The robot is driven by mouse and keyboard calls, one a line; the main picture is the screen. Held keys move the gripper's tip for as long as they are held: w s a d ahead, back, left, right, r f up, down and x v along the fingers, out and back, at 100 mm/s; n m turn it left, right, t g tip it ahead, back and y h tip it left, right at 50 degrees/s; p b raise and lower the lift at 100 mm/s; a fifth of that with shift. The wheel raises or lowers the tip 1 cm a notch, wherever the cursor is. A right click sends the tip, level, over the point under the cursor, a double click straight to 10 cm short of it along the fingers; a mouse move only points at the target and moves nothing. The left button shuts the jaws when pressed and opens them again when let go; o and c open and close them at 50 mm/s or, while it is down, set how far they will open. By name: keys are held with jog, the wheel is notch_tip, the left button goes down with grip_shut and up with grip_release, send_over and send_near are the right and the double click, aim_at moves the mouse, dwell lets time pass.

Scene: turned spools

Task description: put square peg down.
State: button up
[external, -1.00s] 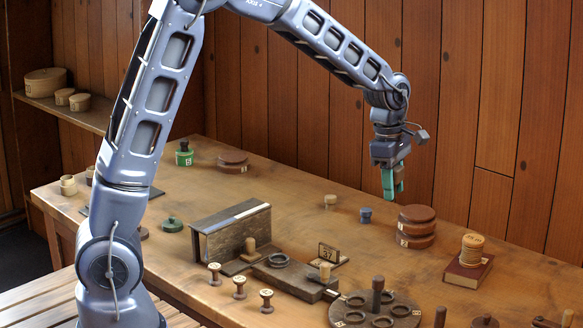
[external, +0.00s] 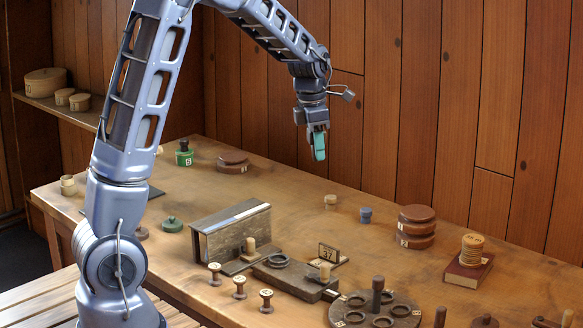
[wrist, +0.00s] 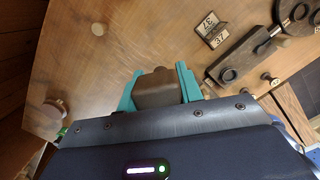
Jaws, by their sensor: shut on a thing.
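My gripper (external: 318,147) hangs high above the back part of the table, apart from everything on it. In the wrist view its teal fingers (wrist: 157,92) are closed on the sides of a brown blocky piece (wrist: 157,90), which I take to be the square peg. Its lower end is hidden by the gripper body. In the external view the teal finger hides the held piece. A dark block with a round ring (external: 279,261) lies on the table at the front middle; it also shows in the wrist view (wrist: 232,72).
A grey-topped box (external: 231,230), a number stand (external: 328,254), and a round holed tray (external: 350,317) stand toward the front. Stacked red-brown discs (external: 416,226), a blue cap (external: 366,215) and a book with a spool (external: 466,273) are at the right.

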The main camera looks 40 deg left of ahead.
jog(key=s+a+n, duration=0.3)
jog(key=a+n, duration=0.1)
jog(key=a, duration=0.6)
jog(key=s+a+n, duration=0.2)
jog(key=a+n, duration=0.1)
jog(key=a, duration=0.7)
jog(key=shift+y, duration=0.3)
notch_tip(320, 180, down, 20)
jog(key=shift+d+r, duration=0.1)
jog(key=o, duration=1)
jog(key=shift+c, duration=0.2)
